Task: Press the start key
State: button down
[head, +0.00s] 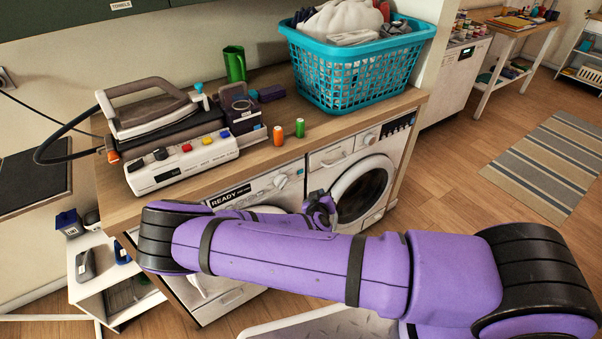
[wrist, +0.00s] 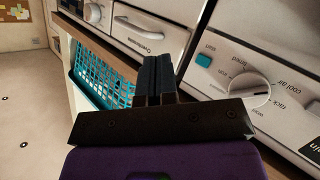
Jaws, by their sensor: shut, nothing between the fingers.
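The start key (wrist: 204,61) is a small teal button marked "start" on a white machine panel in the wrist view. It sits beside a round dial (wrist: 250,90) with printed settings, including "cool air". My gripper (wrist: 152,70) is shut and empty, with its dark fingertips just left of the key in the picture; I cannot tell the gap to the panel. In the head view, my gripper (head: 322,203) is in front of the two machines, near where they meet. The left machine's panel shows a "READY" display (head: 232,195).
A handled drawer (wrist: 138,28) is on the neighbouring machine. A teal laundry basket (head: 352,68) stands on the wooden counter. An iron (head: 150,108), a white device with coloured buttons (head: 183,160) and small orange and green cylinders are also on it.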

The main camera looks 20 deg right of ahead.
aim_at(300, 172)
jog(key=w+a, duration=0.2)
jog(key=w, duration=0.6)
jog(key=shift+a, duration=0.3)
jog(key=shift+w, duration=0.15)
dwell(1.8)
jog(key=shift+w+a, duration=0.15)
jog(key=shift+w, duration=0.15)
jog(key=shift+w+a+r, duration=0.2)
jog(key=shift+w+r, duration=0.25)
jog(key=shift+w, duration=0.15)
dwell(1.2)
jog(key=shift+s, duration=0.25)
dwell(0.4)
jog(key=shift+s+d+f, duration=0.1)
jog(key=shift+s+d, duration=0.2)
jog(key=shift+s, duration=0.55)
jog(key=shift+s+d+f, duration=0.15)
jog(key=shift+s+d, duration=0.1)
jog(key=shift+s, duration=0.55)
jog(key=shift+s+d+f, duration=0.1)
jog(key=shift+s+d, duration=0.2)
jog(key=shift+s, duration=0.55)
